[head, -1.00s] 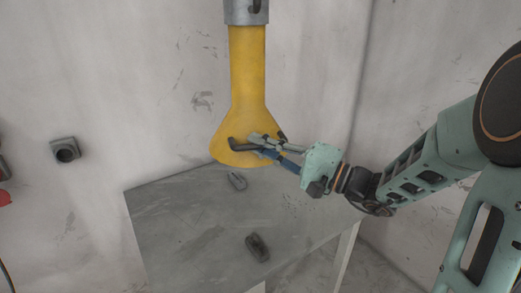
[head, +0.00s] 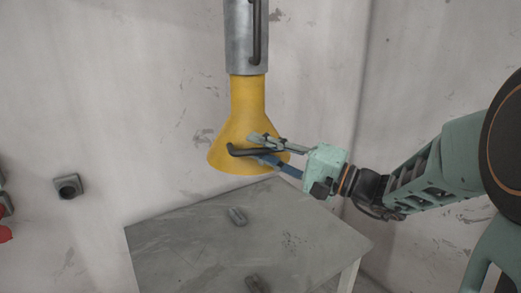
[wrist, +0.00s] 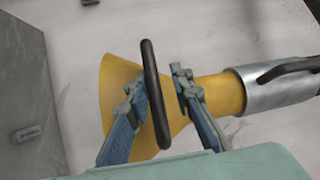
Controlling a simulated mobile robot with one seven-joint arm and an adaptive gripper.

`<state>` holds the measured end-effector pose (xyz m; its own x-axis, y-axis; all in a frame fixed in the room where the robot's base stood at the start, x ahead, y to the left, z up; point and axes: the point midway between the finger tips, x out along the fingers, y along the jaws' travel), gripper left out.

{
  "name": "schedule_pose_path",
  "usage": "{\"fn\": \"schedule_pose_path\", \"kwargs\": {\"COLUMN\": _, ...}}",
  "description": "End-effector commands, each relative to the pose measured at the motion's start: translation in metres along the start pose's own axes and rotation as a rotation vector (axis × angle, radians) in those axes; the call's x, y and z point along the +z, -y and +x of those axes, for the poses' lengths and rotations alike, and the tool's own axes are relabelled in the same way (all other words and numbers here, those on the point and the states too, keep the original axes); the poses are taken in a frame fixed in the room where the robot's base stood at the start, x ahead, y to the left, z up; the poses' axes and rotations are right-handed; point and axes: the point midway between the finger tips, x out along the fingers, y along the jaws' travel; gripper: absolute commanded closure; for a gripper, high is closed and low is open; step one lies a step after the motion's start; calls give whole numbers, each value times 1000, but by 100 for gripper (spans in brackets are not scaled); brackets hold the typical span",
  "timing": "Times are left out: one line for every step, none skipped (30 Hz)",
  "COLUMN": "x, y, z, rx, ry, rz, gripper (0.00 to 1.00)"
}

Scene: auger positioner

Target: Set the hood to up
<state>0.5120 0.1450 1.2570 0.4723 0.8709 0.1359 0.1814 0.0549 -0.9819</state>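The yellow funnel-shaped hood (head: 246,115) hangs under a grey metal pipe (head: 241,40), its upper neck running into the pipe. It also lies across the wrist view (wrist: 120,75). A black bar handle (head: 238,151) crosses the front of the hood's flare; it stands between the fingers in the wrist view (wrist: 151,80). My gripper (head: 262,149) comes from the right, with one finger on each side of the handle. Its fingers (wrist: 158,98) are apart, with gaps showing beside the bar. Whether a finger touches the handle is unclear.
A socket-like fitting (head: 68,187) is on the left wall, with a red item (head: 5,234) at the edge. Space around the hood is clear.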

Motion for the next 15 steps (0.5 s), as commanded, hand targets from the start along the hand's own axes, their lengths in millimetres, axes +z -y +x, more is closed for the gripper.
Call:
{"fn": "schedule_pose_path", "kwargs": {"x": 1, "y": 1, "z": 0, "rx": -2, "ry": 2, "rz": 0, "gripper": 81}}
{"fn": "schedule_pose_path", "kwargs": {"x": 1, "y": 0, "z": 0, "rx": -1, "ry": 2, "rz": 0, "gripper": 81}}
{"fn": "schedule_pose_path", "kwargs": {"x": 1, "y": 0, "z": 0, "rx": -1, "ry": 2, "rz": 1, "gripper": 81}}
{"fn": "schedule_pose_path", "kwargs": {"x": 1, "y": 0, "z": 0, "rx": -1, "ry": 2, "rz": 1, "gripper": 81}}
{"fn": "schedule_pose_path", "kwargs": {"x": 1, "y": 0, "z": 0, "rx": 0, "ry": 2, "rz": 1, "gripper": 81}}
{"fn": "schedule_pose_path", "kwargs": {"x": 1, "y": -1, "z": 0, "rx": 0, "ry": 2, "rz": 2, "gripper": 81}}
{"fn": "schedule_pose_path", "kwargs": {"x": 1, "y": -1, "z": 0, "rx": 1, "ry": 2, "rz": 2, "gripper": 81}}
{"fn": "schedule_pose_path", "kwargs": {"x": 1, "y": -1, "z": 0, "rx": 1, "ry": 2, "rz": 2, "gripper": 81}}
{"fn": "schedule_pose_path", "kwargs": {"x": 1, "y": -1, "z": 0, "rx": 1, "ry": 2, "rz": 2, "gripper": 81}}
{"fn": "schedule_pose_path", "kwargs": {"x": 1, "y": -2, "z": 0, "rx": 1, "ry": 2, "rz": 3, "gripper": 81}}
{"fn": "schedule_pose_path", "kwargs": {"x": 1, "y": -2, "z": -1, "rx": 2, "ry": 2, "rz": 3, "gripper": 81}}
{"fn": "schedule_pose_path", "kwargs": {"x": 1, "y": -2, "z": -2, "rx": 2, "ry": 1, "rz": 3, "gripper": 81}}
{"fn": "schedule_pose_path", "kwargs": {"x": 1, "y": -2, "z": -4, "rx": 2, "ry": 1, "rz": 3, "gripper": 81}}
{"fn": "schedule_pose_path", "kwargs": {"x": 0, "y": -2, "z": -7, "rx": 2, "ry": 1, "rz": 3, "gripper": 81}}
{"fn": "schedule_pose_path", "kwargs": {"x": 0, "y": -2, "z": -12, "rx": 3, "ry": 0, "rz": 2, "gripper": 81}}
